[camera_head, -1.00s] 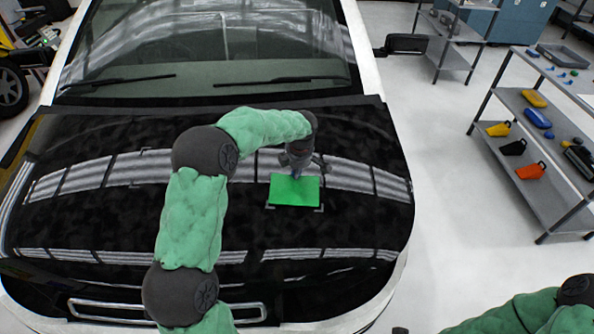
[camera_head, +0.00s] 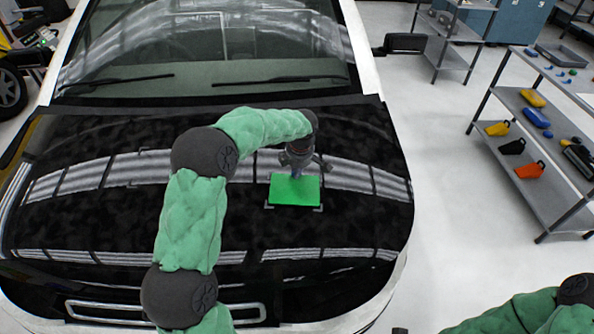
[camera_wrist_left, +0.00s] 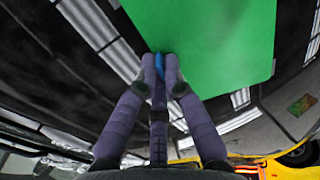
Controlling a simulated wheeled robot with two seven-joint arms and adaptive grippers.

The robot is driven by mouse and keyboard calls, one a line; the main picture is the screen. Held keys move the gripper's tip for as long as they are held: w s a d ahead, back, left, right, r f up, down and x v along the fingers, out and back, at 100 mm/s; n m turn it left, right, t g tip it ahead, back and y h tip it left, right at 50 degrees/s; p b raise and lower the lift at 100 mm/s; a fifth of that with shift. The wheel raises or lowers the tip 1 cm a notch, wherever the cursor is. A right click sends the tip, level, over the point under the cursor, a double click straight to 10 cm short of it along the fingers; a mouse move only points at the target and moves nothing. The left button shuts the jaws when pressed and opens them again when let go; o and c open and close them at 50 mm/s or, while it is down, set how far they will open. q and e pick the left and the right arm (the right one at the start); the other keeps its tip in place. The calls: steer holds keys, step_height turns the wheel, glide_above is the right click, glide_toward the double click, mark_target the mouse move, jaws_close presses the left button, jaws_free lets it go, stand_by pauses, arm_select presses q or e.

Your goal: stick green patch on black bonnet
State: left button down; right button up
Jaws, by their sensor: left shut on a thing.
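The green patch (camera_head: 295,190) is a flat bright rectangle over the right half of the glossy black bonnet (camera_head: 100,222). Dark-light corner marks show at its lower corners. I cannot tell whether it touches the bonnet all over. My left gripper (camera_head: 298,170) is at the patch's far edge, coming down from above. In the left wrist view, its fingertips (camera_wrist_left: 160,66) are shut at the edge of the green patch (camera_wrist_left: 210,35), with a small blue piece (camera_wrist_left: 159,65) between them. My right arm shows at the lower right; its gripper is out of the frame.
The windscreen (camera_head: 210,45) and wipers lie behind the bonnet. A grey shelf rack (camera_head: 520,100) with yellow, blue, black and orange items stands at the right. Pale open floor (camera_head: 440,190) lies between the car and the rack.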

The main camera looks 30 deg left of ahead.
arm_select(q)
steer(key=shift+a+f+b, duration=0.1)
steer(key=shift+f+b, duration=0.35)
steer(key=shift+f, duration=0.15)
stand_by(0.3)
steer(key=shift+f+b, duration=0.1)
steer(key=shift+b, duration=0.2)
stand_by(1.6)
steer(key=c, duration=1.3)
jaws_free()
steer(key=v, duration=1.2)
